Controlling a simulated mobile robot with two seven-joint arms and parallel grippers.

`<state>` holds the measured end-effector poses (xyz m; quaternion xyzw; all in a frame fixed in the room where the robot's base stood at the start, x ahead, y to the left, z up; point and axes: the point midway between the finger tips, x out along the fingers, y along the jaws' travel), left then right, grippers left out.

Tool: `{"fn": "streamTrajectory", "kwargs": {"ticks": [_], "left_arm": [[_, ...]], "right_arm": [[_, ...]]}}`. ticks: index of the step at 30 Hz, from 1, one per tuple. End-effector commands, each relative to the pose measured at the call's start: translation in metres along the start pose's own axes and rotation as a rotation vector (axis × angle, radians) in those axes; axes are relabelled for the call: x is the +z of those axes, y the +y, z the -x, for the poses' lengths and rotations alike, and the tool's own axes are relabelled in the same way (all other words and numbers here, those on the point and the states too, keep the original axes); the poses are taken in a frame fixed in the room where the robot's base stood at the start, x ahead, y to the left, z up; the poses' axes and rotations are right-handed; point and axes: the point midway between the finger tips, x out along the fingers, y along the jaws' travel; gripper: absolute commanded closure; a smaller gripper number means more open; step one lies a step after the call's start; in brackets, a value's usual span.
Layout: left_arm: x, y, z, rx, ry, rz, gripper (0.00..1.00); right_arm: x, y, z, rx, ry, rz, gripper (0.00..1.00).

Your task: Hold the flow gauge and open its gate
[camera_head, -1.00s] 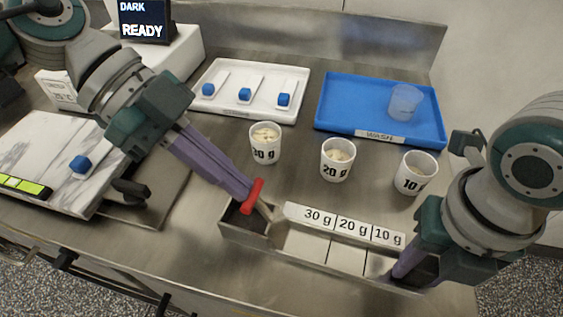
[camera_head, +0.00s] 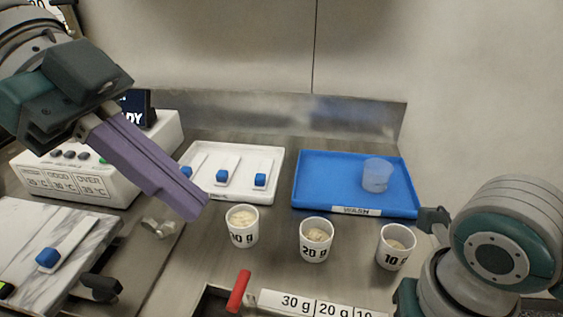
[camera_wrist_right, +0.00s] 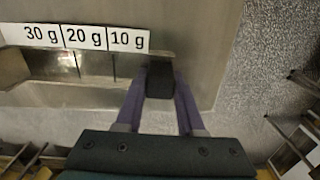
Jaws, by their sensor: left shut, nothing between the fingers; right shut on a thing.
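The flow gauge shows at the bottom edge in the head view, mostly cut off, with its 30 g, 20 g, 10 g label strip (camera_head: 315,304). Its red gate handle (camera_head: 238,291) stands tilted at the left of the strip. In the right wrist view the gauge's metal trough (camera_wrist_right: 60,95) lies at left. My right gripper (camera_wrist_right: 159,82) is shut on the dark grip block (camera_wrist_right: 160,77) at the gauge's 10 g end. My left gripper (camera_head: 197,207) is shut and empty, above and left of the red handle, apart from it. The gate itself is hidden.
Cups marked 30 g (camera_head: 242,232), 20 g (camera_head: 315,246) and 10 g (camera_head: 393,254) stand behind the gauge. A blue tray (camera_head: 335,190) holds a clear cup (camera_head: 377,175). A white tray (camera_head: 272,189) holds blue-ended tools. A marble slab (camera_head: 85,250) lies at left.

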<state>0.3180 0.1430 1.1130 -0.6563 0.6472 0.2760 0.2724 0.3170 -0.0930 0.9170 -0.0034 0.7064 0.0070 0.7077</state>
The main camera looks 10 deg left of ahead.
Motion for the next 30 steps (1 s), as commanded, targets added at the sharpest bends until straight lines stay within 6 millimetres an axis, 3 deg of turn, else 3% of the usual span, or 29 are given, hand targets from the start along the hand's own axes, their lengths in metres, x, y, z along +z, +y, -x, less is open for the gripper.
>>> {"fn": "streamTrajectory", "kwargs": {"ticks": [6, 19, 30], "left_arm": [[-0.007, 0.0, 0.013, -0.001, 0.0, -0.002, 1.0], [-0.008, 0.0, 0.013, 0.001, 0.0, -0.002, 1.0], [-0.013, 0.002, -0.029, 0.012, -0.148, -0.008, 1.0]], "right_arm": [[0.0, -0.002, 0.0, -0.004, 0.002, -0.003, 1.0], [0.0, -0.003, 0.0, -0.006, 0.002, -0.003, 1.0], [0.0, -0.003, 0.0, -0.007, 0.002, -0.003, 1.0]]}}
